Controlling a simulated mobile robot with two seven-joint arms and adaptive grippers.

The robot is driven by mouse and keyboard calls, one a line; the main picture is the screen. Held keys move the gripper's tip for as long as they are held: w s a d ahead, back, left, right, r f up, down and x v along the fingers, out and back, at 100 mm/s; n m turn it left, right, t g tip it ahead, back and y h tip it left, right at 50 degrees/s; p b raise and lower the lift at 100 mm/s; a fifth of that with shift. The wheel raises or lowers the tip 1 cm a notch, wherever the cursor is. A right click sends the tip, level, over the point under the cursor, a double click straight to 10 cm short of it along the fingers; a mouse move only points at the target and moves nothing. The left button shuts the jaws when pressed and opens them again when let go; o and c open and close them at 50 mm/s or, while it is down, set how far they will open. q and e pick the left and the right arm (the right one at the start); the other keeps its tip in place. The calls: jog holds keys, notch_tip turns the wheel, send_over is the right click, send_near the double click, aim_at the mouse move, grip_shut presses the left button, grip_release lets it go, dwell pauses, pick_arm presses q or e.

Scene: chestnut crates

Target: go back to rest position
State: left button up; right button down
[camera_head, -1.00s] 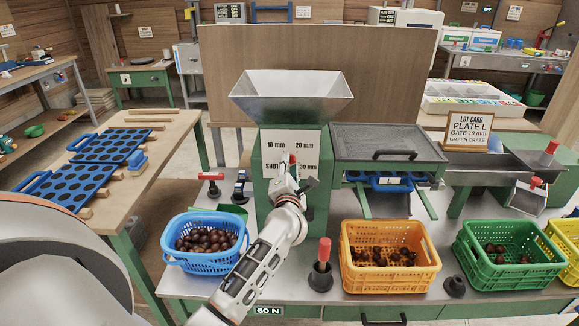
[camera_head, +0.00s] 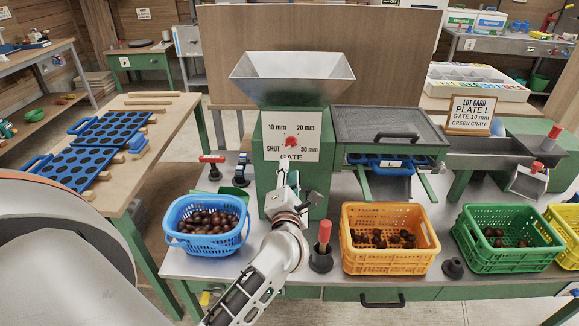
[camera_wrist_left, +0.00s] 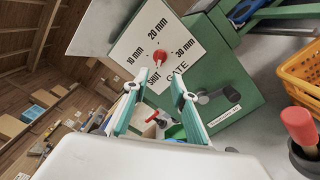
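My left gripper (camera_head: 287,178) is in front of the green machine, just below the red gate knob (camera_head: 291,140). In the left wrist view its fingers (camera_wrist_left: 160,80) stand apart with nothing between the tips, and the red knob (camera_wrist_left: 158,60) shows beyond them, clear of the fingers. The white gate plate (camera_head: 305,152) reads 10 mm, 20 mm, 30 mm and SHUT; I cannot tell exactly where the knob points. My right gripper is out of view.
A blue basket of chestnuts (camera_head: 245,228), an orange crate (camera_head: 388,263) and a green crate (camera_head: 510,258) line the bench front. A red-handled black tool (camera_head: 320,260) stands near my left forearm. A metal hopper (camera_head: 292,92) tops the machine. The lot card (camera_head: 471,114) says gate 10 mm, green crate.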

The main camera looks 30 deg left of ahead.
pick_arm(q)
jog(key=shift+s, duration=0.1)
dwell(0.5)
jog(key=s+d+f+m+t+h, duration=0.1)
jog(key=s+d+f+m+h, duration=0.3)
jog(key=m, duration=0.4)
jog(key=s+d+f+m+t+h, duration=0.1)
jog(key=s+d+f+m+h, duration=0.1)
jog(key=d+m+h, duration=0.35)
jog(key=s+d+f+m+t+h, duration=0.1)
jog(key=s+d+f+m+h, duration=0.2)
jog(key=d+m, duration=0.5)
jog(key=s+f+m+g, duration=0.7)
jog(key=s+f+m, duration=0.6)
jog(key=f, duration=0.6)
jog(key=shift+s+a+f+g+y, duration=0.35)
jog(key=shift+s+a+f+g, duration=0.1)
jog(key=shift+s, duration=0.5)
